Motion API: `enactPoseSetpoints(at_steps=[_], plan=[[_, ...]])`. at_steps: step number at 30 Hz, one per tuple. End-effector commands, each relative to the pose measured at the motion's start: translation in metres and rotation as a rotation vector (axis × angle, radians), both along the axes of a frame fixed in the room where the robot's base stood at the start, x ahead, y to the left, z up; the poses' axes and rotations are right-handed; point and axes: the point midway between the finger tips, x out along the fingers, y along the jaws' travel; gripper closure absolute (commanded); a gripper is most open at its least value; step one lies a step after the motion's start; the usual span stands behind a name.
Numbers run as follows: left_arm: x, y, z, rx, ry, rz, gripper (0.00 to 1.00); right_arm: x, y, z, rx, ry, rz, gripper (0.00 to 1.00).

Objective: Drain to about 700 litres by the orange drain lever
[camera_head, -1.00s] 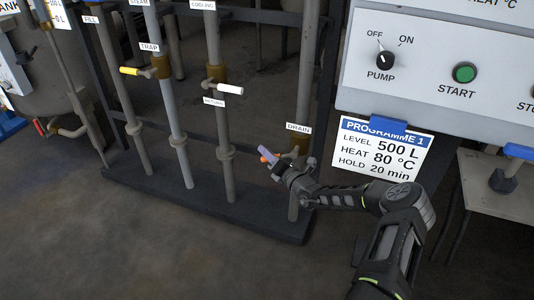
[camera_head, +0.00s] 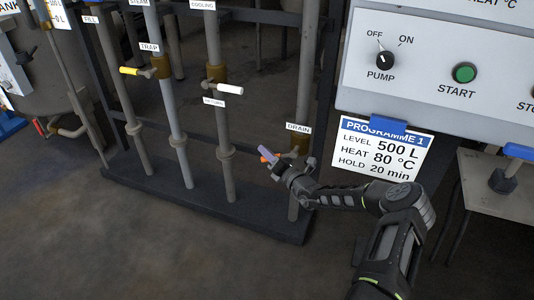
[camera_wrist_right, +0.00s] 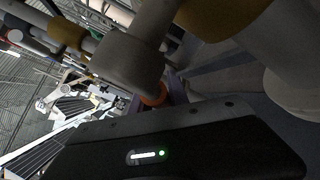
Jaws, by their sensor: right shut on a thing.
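The orange drain lever (camera_head: 267,156) sits on the drain pipe (camera_head: 306,80), below the white DRAIN label (camera_head: 298,128). My right gripper (camera_head: 274,162) is at the lever and shut on it; only the lever's orange end shows beside the fingers. In the right wrist view a round orange bit of the lever (camera_wrist_right: 154,95) shows beyond the gripper body, next to the grey pipe fitting. The level gauge's reading is not legible; its sheet (camera_head: 60,14) is cut by the top edge. My left gripper is not in view.
Bare floor (camera_head: 110,240) lies in front.

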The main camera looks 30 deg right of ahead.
Motion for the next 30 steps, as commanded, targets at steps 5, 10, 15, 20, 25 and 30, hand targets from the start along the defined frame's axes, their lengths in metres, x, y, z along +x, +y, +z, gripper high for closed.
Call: enactPoseSetpoints(at_steps=[5, 10, 15, 20, 25, 30], plan=[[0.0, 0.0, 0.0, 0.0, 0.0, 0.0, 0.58, 0.0, 0.0, 0.0, 0.001, 0.0, 0.0, 1.0], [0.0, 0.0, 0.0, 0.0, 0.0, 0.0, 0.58, 0.003, 0.002, 0.008, 0.051, -0.074, -0.001, 1.0], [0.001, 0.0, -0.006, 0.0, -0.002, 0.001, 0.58, 0.006, 0.004, 0.031, 0.191, -0.273, -0.002, 1.0], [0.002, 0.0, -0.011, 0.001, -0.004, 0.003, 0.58, 0.005, 0.003, 0.05, 0.279, -0.4, -0.001, 1.0], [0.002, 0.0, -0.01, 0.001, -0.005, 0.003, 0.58, 0.005, 0.003, 0.053, 0.283, -0.407, 0.0, 1.0], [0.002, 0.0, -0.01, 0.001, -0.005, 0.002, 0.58, 0.005, 0.003, 0.053, 0.282, -0.406, -0.001, 0.73]])
